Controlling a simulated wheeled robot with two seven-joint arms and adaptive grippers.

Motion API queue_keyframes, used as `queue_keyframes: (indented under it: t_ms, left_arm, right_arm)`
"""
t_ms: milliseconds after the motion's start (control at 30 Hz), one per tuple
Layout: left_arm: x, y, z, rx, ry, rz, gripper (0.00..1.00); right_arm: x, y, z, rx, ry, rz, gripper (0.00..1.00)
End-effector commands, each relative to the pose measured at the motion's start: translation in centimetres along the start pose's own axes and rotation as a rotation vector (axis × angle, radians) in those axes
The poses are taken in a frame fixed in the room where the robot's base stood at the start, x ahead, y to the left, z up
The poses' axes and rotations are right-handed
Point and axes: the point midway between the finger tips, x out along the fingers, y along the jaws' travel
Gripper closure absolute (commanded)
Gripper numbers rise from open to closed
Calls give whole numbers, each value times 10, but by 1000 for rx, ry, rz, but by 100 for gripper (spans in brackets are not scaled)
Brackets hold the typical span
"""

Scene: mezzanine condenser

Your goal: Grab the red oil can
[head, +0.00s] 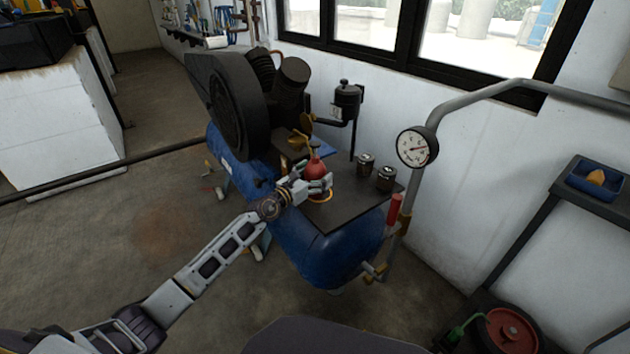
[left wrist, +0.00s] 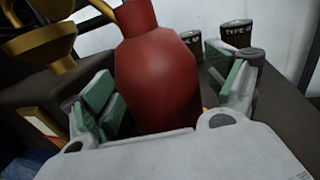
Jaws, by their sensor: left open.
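The red oil can (head: 315,170) stands on the dark plate on top of the blue compressor tank. In the left wrist view the can's red body (left wrist: 158,80) fills the middle, upright or slightly tilted in the picture. My left gripper (head: 318,187) is open at the can. Its green-padded fingers (left wrist: 165,98) are on both sides of the can's lower body, with gaps visible; whether either pad touches it I cannot tell. The can's base is hidden behind my gripper. My right gripper is not in view.
Two small dark cans (head: 376,172) stand right of the oil can. A brass funnel-like part (left wrist: 45,45) is close left of it. The black flywheel guard (head: 232,105) rises behind left; a pressure gauge (head: 416,147) and grey pipe stand right.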

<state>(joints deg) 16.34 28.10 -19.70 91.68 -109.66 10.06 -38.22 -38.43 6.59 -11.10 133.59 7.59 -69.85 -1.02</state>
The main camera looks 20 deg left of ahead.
Motion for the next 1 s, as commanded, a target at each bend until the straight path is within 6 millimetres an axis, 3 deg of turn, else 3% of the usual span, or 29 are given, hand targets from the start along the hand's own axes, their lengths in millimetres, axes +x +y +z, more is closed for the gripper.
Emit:
queue_keyframes:
  t_ms: [100,700,1000]
  left_arm:
    - [0,0,0,0,0,0,15]
    - [0,0,3,1,-5,1,92]
    - [0,0,3,1,-4,1,92]
  right_arm:
    - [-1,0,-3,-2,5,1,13]
    - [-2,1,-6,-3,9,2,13]
    - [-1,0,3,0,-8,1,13]
